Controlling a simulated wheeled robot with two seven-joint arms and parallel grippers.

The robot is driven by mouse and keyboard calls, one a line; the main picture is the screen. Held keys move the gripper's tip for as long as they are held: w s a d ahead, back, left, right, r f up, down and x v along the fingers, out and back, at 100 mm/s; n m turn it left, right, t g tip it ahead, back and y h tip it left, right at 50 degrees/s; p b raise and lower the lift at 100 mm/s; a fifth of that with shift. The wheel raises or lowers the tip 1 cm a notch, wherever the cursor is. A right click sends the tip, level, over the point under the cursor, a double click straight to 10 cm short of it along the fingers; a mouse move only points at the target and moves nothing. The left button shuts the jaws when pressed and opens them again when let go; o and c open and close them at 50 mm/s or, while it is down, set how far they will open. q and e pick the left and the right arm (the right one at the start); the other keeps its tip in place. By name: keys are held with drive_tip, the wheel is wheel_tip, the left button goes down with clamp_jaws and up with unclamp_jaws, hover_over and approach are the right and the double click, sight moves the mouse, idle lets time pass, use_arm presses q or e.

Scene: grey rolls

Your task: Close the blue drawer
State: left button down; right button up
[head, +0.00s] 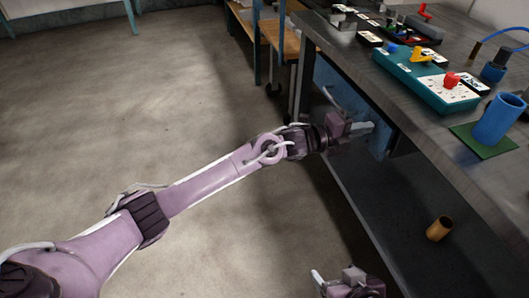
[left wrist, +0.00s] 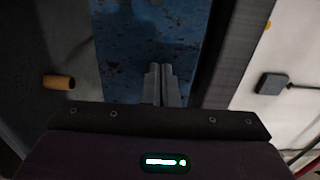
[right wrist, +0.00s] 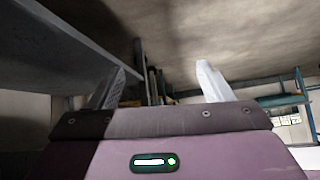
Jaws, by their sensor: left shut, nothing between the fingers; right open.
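The blue drawer (head: 330,75) sits under the edge of the grey workbench, its front facing the open floor; I cannot tell exactly how far out it stands. Its scuffed blue face fills the upper middle of the left wrist view (left wrist: 125,50). My left gripper (head: 366,127) is shut and empty, its fingertips at the blue face near its right end; it also shows in the left wrist view (left wrist: 161,68). Whether the tips touch is unclear. My right gripper (head: 340,280) is open and empty, low at the bottom of the head view, away from the drawer (right wrist: 158,80).
The workbench top (head: 390,85) holds a teal box (head: 425,80), a blue cup (head: 497,118) on a green mat (head: 480,140) and several small parts. An orange-brown roll (head: 439,228) lies on the lower shelf. Floor at left is clear.

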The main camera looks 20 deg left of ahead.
use_arm(q)
drive_tip(key=shift+r+b+x, duration=0.25)
drive_tip(key=shift+b+x, duration=0.2)
drive_tip(key=shift+x, duration=0.7)
use_arm(e)
drive_tip(key=w+a+r+t+y, duration=0.1)
drive_tip(key=w+r+t, duration=0.4)
drive_tip(key=r, duration=0.3)
drive_tip(key=shift+w+r+y, duration=0.2)
drive_tip(key=shift+w+y, duration=0.2)
drive_tip(key=shift+w, duration=0.15)
use_arm(q)
drive_tip(key=shift+r, duration=0.1)
drive_tip(key=shift+a, duration=0.1)
